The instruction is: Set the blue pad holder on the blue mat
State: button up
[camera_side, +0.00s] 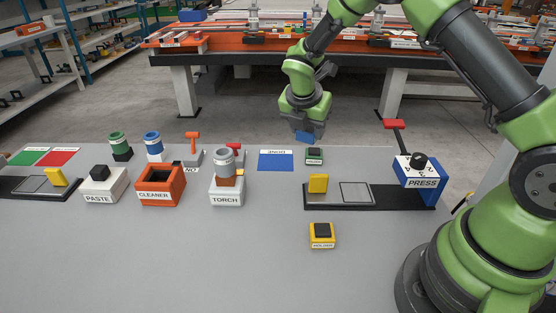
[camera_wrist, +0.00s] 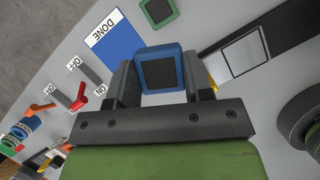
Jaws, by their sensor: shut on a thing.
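The blue pad holder (camera_wrist: 160,68) is a small blue square frame with a dark pad in its middle. My gripper (camera_wrist: 160,88) is shut on it, with one finger on each side. In the side view the holder (camera_side: 304,137) hangs under my gripper (camera_side: 304,129), in the air above the table. The blue mat (camera_side: 275,162) lies flat on the table, marked DONE, to the left of and below the held holder in that view. In the wrist view the mat (camera_wrist: 118,48) is up and left of the holder, and bare where visible.
A green holder (camera_side: 314,156) stands just right of the mat. A yellow holder (camera_side: 322,235) is nearer the front. The press (camera_side: 418,176) is on the right. The torch (camera_side: 226,187), cleaner (camera_side: 160,186) and paste (camera_side: 104,187) stand left. The table's front is largely clear.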

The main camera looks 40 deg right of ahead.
jog(key=w+a+n+t+y, duration=0.2)
jog(key=w+n+t+y, duration=0.1)
jog(key=w+n, duration=0.55)
jog(key=n, duration=0.1)
send_near(274, 157)
jog(key=x, duration=0.6)
jog(key=shift+a, duration=0.1)
jog(key=shift+f, duration=0.1)
jog(key=o, duration=1.1)
jog(key=shift+f, duration=0.1)
jog(key=shift+c, duration=0.2)
